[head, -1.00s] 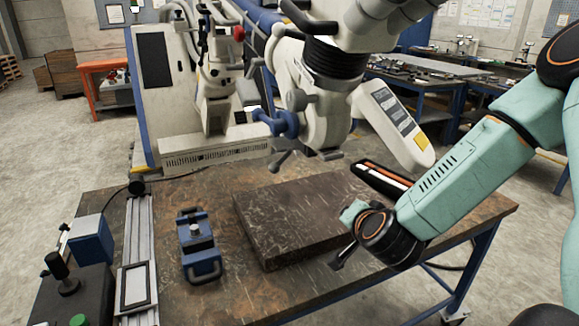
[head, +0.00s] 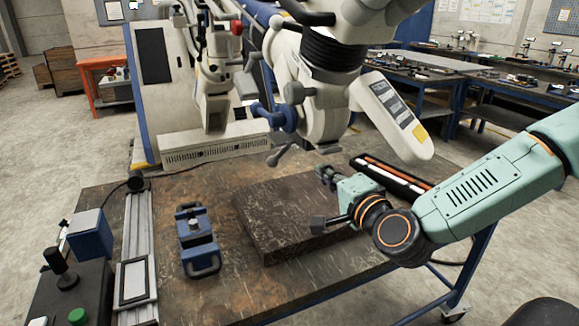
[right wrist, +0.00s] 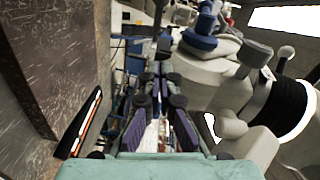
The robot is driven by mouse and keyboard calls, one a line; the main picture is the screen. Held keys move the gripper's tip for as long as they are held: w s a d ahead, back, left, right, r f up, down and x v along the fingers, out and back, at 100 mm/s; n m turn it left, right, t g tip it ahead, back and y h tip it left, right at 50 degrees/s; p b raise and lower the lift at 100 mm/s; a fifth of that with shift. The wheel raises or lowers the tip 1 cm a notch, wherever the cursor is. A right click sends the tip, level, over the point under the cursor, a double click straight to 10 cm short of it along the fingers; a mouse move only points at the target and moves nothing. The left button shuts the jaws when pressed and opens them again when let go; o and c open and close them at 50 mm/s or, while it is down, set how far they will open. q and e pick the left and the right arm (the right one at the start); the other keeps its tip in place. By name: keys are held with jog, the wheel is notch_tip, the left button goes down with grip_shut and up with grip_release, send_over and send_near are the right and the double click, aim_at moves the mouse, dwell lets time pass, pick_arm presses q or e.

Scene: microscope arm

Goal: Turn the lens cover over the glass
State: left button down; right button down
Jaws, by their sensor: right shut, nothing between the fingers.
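The microscope (head: 330,110) stands over the back of the table, with a black bellows, a blue knob (head: 275,117) and a small grey lever (head: 285,152) low on its head. I cannot make out for certain which part is the lens cover or the glass. My right gripper (head: 324,174) is shut and empty, just above the dark stone slab's far right part, below and right of the lever and apart from it. In the right wrist view, the shut fingers (right wrist: 162,58) point along the gap between slab and microscope; the microscope (right wrist: 235,95) fills the right side. My left gripper is out of view.
The dark stone slab (head: 275,225) lies mid-table. A black tray with orange and white strips (head: 390,172) lies behind my right wrist. A blue clamp-like fixture (head: 197,240) and a metal rail (head: 137,240) are at the left. The table's front is clear.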

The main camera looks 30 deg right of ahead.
jog(key=w, duration=0.2)
jog(key=b, duration=0.2)
send_near(281, 154)
jog(key=w+d, duration=0.4)
jog(key=shift+w+a+f+b, duration=0.1)
jog(key=shift+w+a+b, duration=0.15)
jog(key=shift+a, duration=0.75)
jog(key=shift+w+a+f+b, duration=0.15)
jog(key=shift+w+a, duration=0.15)
jog(key=shift+a, duration=0.65)
jog(key=shift+r, duration=0.1)
